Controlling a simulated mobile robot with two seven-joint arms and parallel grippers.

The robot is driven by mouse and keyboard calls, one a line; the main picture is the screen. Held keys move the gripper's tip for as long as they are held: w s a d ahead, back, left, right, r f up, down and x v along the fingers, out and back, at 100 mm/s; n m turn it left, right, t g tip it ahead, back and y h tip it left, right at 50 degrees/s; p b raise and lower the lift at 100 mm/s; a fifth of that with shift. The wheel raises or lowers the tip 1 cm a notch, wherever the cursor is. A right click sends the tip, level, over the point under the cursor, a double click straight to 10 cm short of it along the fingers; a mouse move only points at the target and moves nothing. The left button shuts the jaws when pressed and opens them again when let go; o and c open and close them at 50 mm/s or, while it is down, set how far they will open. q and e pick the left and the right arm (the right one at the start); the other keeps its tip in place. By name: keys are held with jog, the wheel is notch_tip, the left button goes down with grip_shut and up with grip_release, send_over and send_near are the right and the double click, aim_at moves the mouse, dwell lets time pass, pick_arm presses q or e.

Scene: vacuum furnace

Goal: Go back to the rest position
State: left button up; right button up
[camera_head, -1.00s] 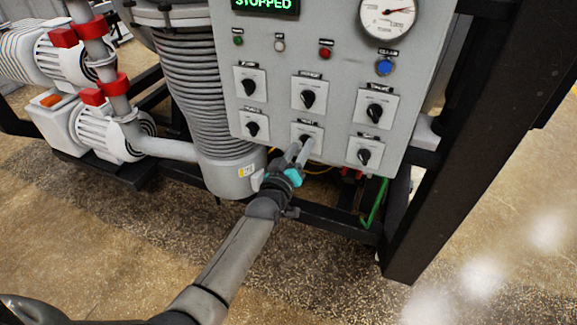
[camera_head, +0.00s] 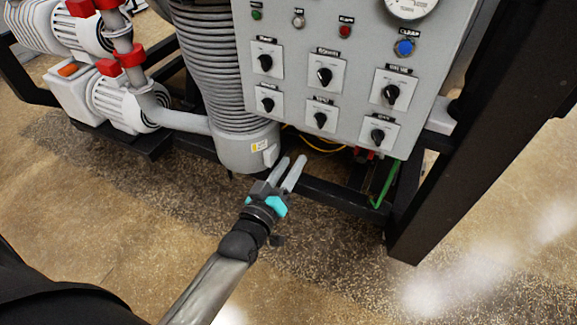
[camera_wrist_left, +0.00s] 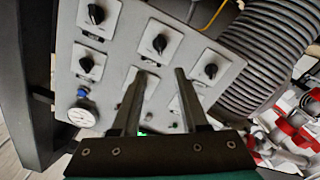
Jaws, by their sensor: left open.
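My left gripper (camera_head: 288,172) is open and empty. It is below the lower edge of the grey control panel (camera_head: 300,62), in front of the furnace frame, and touches no switch. In the left wrist view its two fingers (camera_wrist_left: 158,80) point toward the panel, which shows tilted. The panel carries several black rotary knobs on white plates, such as the lower middle knob (camera_head: 320,120). My right gripper is not in view.
A ribbed grey column (camera_head: 215,70) stands left of the panel, with white pumps (camera_head: 125,105) and red fittings further left. A black frame post (camera_head: 455,150) stands on the right. Speckled floor (camera_head: 110,220) in front is clear.

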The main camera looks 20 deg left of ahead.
pick_arm(q)
jog(key=shift+s, duration=0.25)
dwell(0.3)
jog(key=s+d+f+m+g+b, duration=0.1)
jog(key=s+f+m+g+b, duration=0.35)
jog(key=f, duration=1.25)
jog(key=s+d+f+g+b, duration=0.1)
jog(key=s+f+g, duration=0.4)
jog(key=s+f, duration=0.85)
jog(key=s+a+f+m+g+b, duration=0.1)
jog(key=s+f+m+g+b, duration=0.1)
jog(key=s+f, duration=0.8)
jog(key=s+a+f+m+g+b, duration=0.2)
jog(key=s+f+g, duration=0.3)
jog(key=s+f, duration=0.5)
jog(key=shift+s+f+y, duration=0.25)
jog(key=shift+s+y, duration=0.05)
jog(key=shift+s, duration=0.5)
jog(key=shift+w, duration=0.15)
